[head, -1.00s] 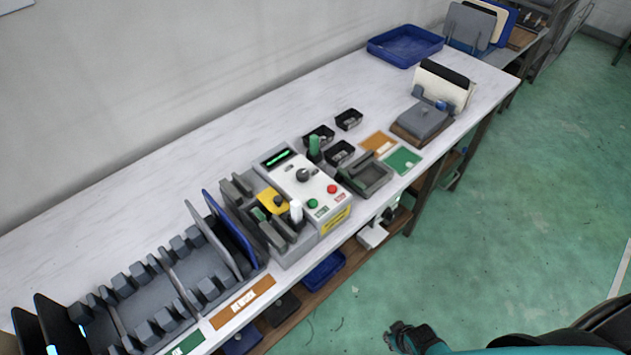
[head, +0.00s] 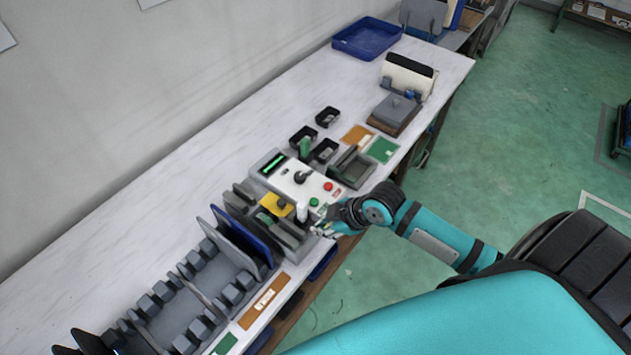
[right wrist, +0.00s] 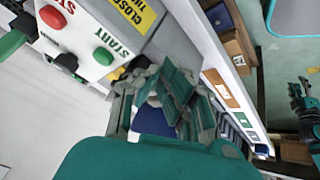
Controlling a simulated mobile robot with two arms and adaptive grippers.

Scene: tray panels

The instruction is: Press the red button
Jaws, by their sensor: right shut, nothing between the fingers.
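The red button (head: 328,186) sits on the white top of the control box (head: 300,180), beside a green button (head: 314,202). In the right wrist view the red button (right wrist: 53,17) is at the upper left, near the STOP label, with the green button (right wrist: 103,56) by the START label. My right gripper (head: 325,229) is shut and empty at the front side of the box, nearer the green button than the red one. It also shows in the right wrist view (right wrist: 168,92), apart from both buttons.
A grey rack with panels (head: 243,240) stands left of the box. A blue tray (head: 367,38) is at the far end. The white table behind the box is clear.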

